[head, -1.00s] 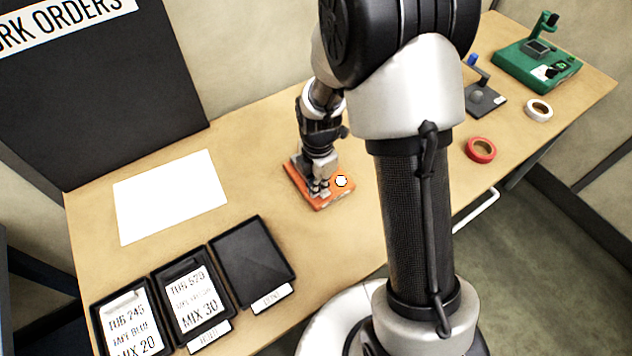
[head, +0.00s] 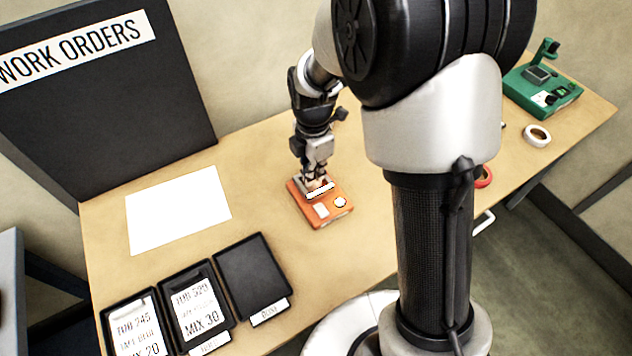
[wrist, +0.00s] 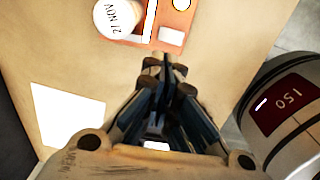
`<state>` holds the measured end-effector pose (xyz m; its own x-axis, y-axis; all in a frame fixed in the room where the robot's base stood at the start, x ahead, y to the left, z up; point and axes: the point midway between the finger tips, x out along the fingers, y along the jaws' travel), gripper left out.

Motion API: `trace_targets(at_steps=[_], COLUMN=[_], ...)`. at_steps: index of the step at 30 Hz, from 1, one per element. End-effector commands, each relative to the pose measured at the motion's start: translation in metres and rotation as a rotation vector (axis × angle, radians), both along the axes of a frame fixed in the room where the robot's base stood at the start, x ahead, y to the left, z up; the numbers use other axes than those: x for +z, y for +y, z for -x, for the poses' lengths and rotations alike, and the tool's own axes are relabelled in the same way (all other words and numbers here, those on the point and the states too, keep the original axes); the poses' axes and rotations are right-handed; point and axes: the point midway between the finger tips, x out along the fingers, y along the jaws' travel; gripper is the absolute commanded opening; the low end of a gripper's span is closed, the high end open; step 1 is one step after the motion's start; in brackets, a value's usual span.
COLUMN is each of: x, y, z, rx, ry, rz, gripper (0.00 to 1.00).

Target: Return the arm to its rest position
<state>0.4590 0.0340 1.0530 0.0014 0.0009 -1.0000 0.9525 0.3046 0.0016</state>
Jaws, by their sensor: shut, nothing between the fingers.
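My arm stands in the right middle of the head view and reaches over the table. My gripper (head: 316,180) points down above the far end of an orange device (head: 324,211). In the wrist view my gripper (wrist: 163,66) is shut, with nothing between the fingers. The orange device (wrist: 176,20) lies beyond the fingertips there, beside a round white top (wrist: 118,17) marked "27 NOV". In the head view the gripper hides part of the device's far end. I cannot tell the exact height of the fingertips.
A white sheet (head: 178,209) and several black trays (head: 252,268) lie left on the table (head: 250,165). A black "WORK ORDERS" board (head: 100,100) stands behind. Right of my arm are a green device (head: 543,92), a white tape roll (head: 537,135) and a partly hidden red roll (head: 485,177).

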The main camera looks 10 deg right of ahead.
Motion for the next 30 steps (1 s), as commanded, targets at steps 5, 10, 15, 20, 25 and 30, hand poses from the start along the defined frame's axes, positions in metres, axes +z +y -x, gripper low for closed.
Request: trace_targets(at_steps=[5, 10, 15, 20, 25, 30], x=[0.012, 0.013, 0.012, 0.012, 0.023, 0.072], y=[0.001, 0.001, 0.000, 0.000, -0.001, -0.008], z=[-0.001, -0.001, -0.002, -0.002, 0.002, 0.026], rx=[0.000, 0.000, 0.000, 0.000, -0.050, -0.324], ry=[0.001, 0.001, 0.001, 0.001, -0.015, -0.080], rz=[0.000, 0.000, 0.000, 0.000, -0.002, -0.019], gripper=[0.00, 0.00, 0.00, 0.00, 0.00, 0.00])
